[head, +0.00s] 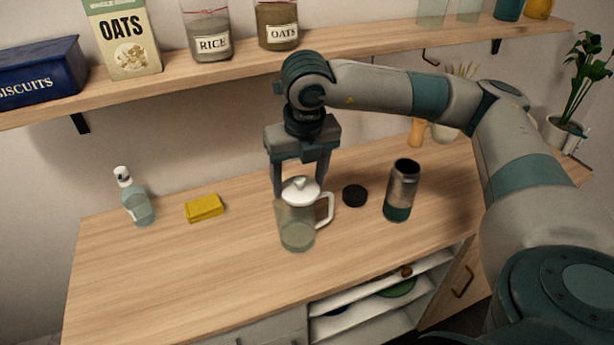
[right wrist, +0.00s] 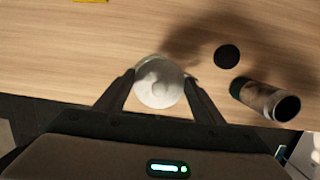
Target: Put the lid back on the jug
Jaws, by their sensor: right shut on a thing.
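The clear jug (head: 298,236) with a white handle stands upright on the wooden counter. The white lid (head: 301,190), with a small raised knob, is at the jug's mouth. It looks level; I cannot tell whether it is fully seated or slightly above the rim. My right gripper (head: 300,186) points down from above, its fingers on either side of the lid and shut on it. In the right wrist view the round lid (right wrist: 159,86) lies between the two fingertips and hides most of the jug. My left gripper is not in view.
A black disc (head: 354,195) lies just right of the jug, and an open metal tumbler (head: 402,188) stands beyond it. A yellow sponge (head: 204,208) and a spray bottle (head: 136,198) are at the left. A shelf (head: 230,72) with jars and boxes runs above. The front-left counter is clear.

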